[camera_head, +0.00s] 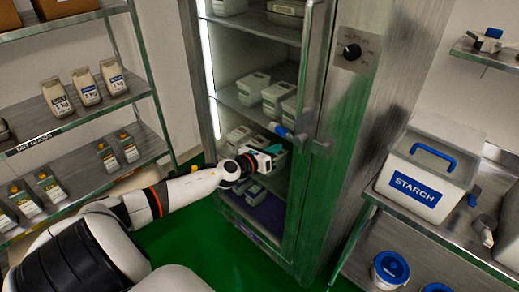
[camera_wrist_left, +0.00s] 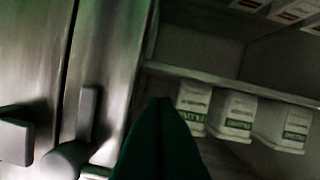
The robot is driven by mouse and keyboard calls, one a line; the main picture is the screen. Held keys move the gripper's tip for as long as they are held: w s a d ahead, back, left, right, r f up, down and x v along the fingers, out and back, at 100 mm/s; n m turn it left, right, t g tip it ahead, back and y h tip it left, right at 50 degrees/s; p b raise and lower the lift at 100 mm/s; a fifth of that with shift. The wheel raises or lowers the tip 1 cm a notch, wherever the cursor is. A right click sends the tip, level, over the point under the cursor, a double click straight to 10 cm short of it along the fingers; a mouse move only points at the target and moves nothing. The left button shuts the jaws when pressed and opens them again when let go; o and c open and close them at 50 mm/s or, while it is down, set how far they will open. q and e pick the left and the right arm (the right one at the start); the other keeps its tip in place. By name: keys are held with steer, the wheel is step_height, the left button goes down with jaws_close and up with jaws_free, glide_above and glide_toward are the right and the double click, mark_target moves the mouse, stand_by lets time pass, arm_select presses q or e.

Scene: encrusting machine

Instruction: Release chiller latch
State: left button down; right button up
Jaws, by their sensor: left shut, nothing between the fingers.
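The chiller (camera_head: 345,110) is a tall steel cabinet with a glass front and lit shelves. Its latch (camera_head: 283,131) is a blue-tipped lever at the door's steel edge, pointing left. My left gripper (camera_head: 274,149) is shut and empty, just below the blue tip in the head view; whether they touch I cannot tell. In the left wrist view, the shut dark green fingers (camera_wrist_left: 161,125) cover the lower middle. Metal latch parts (camera_wrist_left: 66,158) show to their left, apart from them in the picture. My right gripper is out of view.
White tubs (camera_head: 278,97) stand on the chiller shelves. A rack (camera_head: 75,120) with bags and bottles is at left. At right, a steel table (camera_head: 440,232) holds a starch bin (camera_head: 425,178). Green floor (camera_head: 205,245) is clear in front of the chiller.

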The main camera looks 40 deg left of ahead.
arm_select(q)
steer(key=s+r+b, duration=0.1)
steer(key=s, duration=0.7)
steer(key=shift+s+a+r+b, duration=0.25)
steer(key=shift+s+r+b, duration=0.1)
steer(key=shift+s+b, duration=0.05)
